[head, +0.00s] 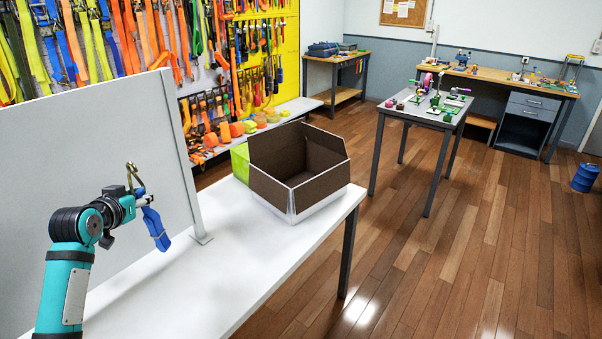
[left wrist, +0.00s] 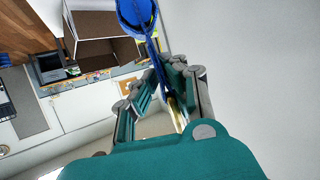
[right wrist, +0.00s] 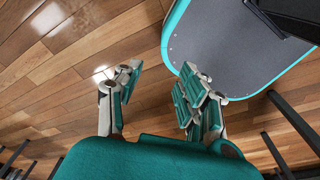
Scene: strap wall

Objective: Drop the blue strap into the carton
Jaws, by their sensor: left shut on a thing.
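My left gripper (head: 143,198) is shut on the blue strap (head: 155,229) in front of the grey upright panel. The strap's blue bundle hangs below the fingers, above the white table. A brass-coloured hook (head: 134,175) stands up beside the gripper. In the left wrist view the blue strap (left wrist: 138,14) runs from between the fingers (left wrist: 166,82) to a rounded bundle. The open carton (head: 318,203), brown inside and pale outside, stands on the table to the right, apart from the gripper. My right gripper (right wrist: 160,88) is open and empty over the floor.
The grey panel (head: 100,160) stands on the white table (head: 225,262) left of the carton. A yellow-green thing (head: 240,162) sits against the carton's left side. Bare tabletop lies between gripper and carton. A wall of straps (head: 130,35) and a small cluttered table (head: 430,117) stand behind.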

